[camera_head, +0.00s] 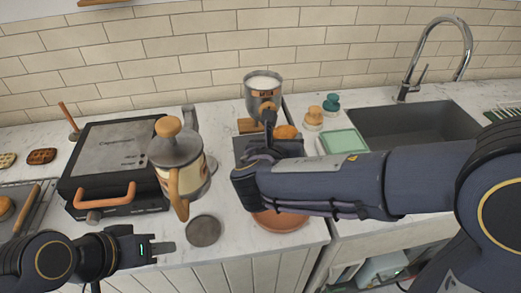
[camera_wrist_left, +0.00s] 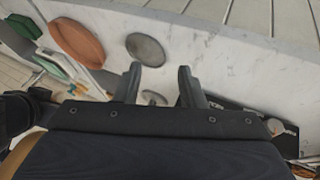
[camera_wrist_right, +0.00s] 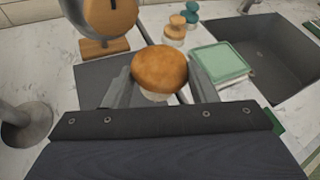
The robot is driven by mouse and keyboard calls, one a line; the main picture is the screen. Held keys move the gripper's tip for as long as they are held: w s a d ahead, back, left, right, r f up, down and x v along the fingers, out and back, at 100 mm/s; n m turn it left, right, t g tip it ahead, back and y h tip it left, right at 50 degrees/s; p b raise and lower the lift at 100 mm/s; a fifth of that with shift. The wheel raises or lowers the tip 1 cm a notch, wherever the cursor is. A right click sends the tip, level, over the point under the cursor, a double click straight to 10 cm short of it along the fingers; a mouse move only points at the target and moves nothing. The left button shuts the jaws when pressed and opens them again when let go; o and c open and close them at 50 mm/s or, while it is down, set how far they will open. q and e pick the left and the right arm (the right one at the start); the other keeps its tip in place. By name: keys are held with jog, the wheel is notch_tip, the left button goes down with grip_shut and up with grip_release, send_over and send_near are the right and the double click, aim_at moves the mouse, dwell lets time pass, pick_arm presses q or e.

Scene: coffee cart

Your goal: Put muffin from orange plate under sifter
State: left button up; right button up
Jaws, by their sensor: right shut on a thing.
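My right gripper (camera_wrist_right: 160,82) is shut on the golden-brown muffin (camera_wrist_right: 160,68), with a finger on each side. In the head view the muffin (camera_head: 287,131) shows beyond my right gripper, above or on the dark grey mat (camera_head: 243,146); I cannot tell whether it touches. The metal sifter (camera_head: 263,85), filled with white powder, stands behind it on a wooden stand (camera_head: 247,126). The orange plate (camera_head: 281,222) is partly hidden by my right arm; it looks empty in the left wrist view (camera_wrist_left: 77,41). My left gripper (camera_wrist_left: 158,82) is open and empty over the counter's front edge.
A French press (camera_head: 178,160) and a grey disc (camera_head: 204,230) stand left of my right gripper. A dark press grill (camera_head: 117,160) is further left. A green box (camera_head: 342,142), small shakers (camera_head: 314,118) and the sink (camera_head: 420,125) lie to the right.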

jog(key=w+a+f, duration=0.1)
jog(key=w+f, duration=0.1)
jog(key=w+a+f, duration=0.2)
jog(key=w+f, duration=0.1)
jog(key=w+a+f, duration=0.2)
jog(key=w+f, duration=0.1)
jog(key=shift+w+a+p, duration=0.1)
jog(key=shift+a+p, duration=0.1)
jog(key=shift+p, duration=0.15)
notch_tip(320, 180, down, 3)
jog(key=shift+w+f, duration=0.15)
jog(key=shift+f, duration=0.05)
jog(key=shift+f, duration=0.1)
jog(key=o, duration=1)
jog(key=shift+o, duration=0.2)
